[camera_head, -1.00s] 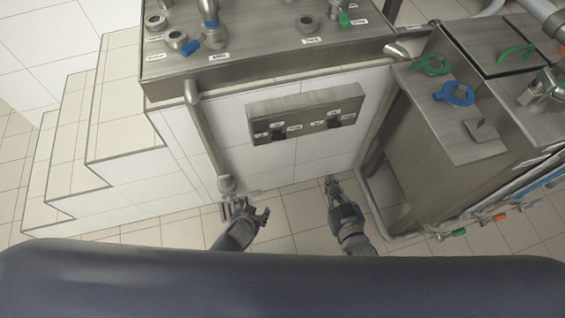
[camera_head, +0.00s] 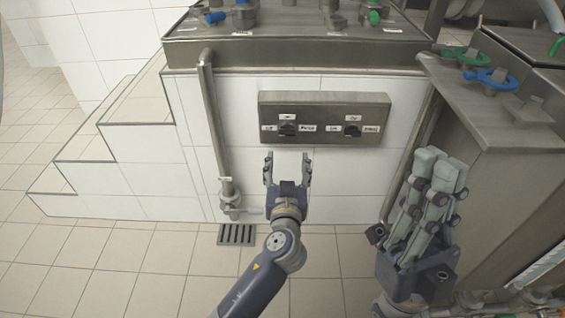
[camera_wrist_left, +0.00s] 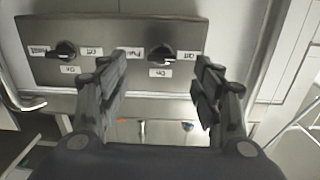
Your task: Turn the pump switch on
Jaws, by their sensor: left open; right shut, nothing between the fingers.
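A steel switch panel (camera_head: 325,105) on the white tiled wall carries two dark rotary switches with white labels. The left one, seemingly the pump switch (camera_head: 288,129), has labels beside and above it. The wrist view is upside down; there this switch (camera_wrist_left: 160,53) is on the right, with "Pump", "Off" and "On" labels. I cannot clearly tell its setting. My left gripper (camera_head: 287,168) is open and empty, below this switch and apart from it. Its fingers (camera_wrist_left: 164,72) spread to either side in the wrist view. My right gripper (camera_head: 437,168) is shut and empty at the lower right.
The second switch (camera_head: 352,130) is close by on the same panel. A vertical pipe (camera_head: 211,120) with a valve runs down the wall left of the panel. Steps (camera_head: 125,150) stand further left, a steel cabinet (camera_head: 500,130) at right.

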